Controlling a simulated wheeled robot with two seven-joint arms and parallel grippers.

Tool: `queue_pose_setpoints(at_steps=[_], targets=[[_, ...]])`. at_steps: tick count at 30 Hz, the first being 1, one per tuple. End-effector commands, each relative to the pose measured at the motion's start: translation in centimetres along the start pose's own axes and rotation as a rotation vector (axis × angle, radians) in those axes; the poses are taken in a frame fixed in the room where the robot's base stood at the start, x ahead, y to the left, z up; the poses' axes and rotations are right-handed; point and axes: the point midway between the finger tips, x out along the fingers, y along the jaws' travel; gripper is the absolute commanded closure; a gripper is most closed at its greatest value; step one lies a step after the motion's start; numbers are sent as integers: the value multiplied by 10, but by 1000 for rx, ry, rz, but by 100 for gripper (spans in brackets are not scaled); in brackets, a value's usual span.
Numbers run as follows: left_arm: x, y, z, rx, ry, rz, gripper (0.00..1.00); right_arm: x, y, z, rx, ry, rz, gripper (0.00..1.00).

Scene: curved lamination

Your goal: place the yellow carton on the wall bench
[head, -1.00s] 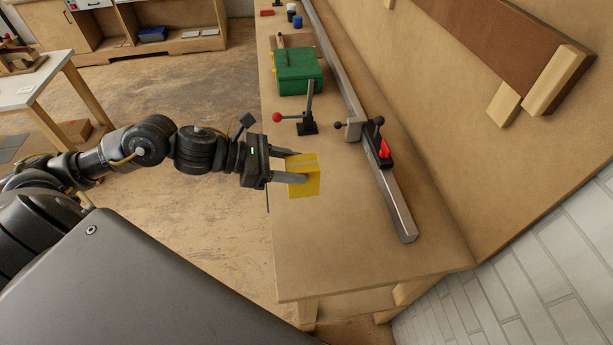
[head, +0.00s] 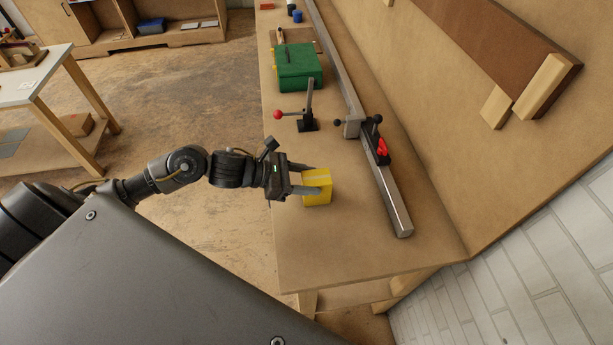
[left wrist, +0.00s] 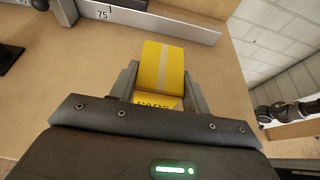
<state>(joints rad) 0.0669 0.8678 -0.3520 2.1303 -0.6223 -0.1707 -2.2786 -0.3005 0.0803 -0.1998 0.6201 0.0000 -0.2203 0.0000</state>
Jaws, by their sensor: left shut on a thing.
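The yellow carton (head: 317,189) is a small box with a paler tape strip along it. My left gripper (head: 312,184) is shut on it, one finger on each side. In the left wrist view the carton (left wrist: 162,70) sits between the two fingers, with dark lettering partly visible on its near face. The carton is over the wall bench (head: 345,245), left of the metal rail. I cannot tell whether its underside touches the bench top. My right gripper is not in the head view.
A metal rail with a red-and-black stop (head: 381,147) runs along the bench near the wall. A red-knobbed lever clamp (head: 305,120) and a green box (head: 298,68) stand farther back. The near bench end is clear.

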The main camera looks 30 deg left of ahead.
Motion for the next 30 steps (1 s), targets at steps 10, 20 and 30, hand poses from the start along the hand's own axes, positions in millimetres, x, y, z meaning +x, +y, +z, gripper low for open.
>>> queue_pose_setpoints(at_steps=[10, 20, 30], targets=[[1, 0, -2, 1, 0, 0, 35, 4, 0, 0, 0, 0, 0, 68], [0, 0, -1, 0, 0, 0, 31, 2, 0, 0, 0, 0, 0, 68], [-45, 0, -6, 2, 8, 2, 31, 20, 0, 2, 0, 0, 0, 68]])
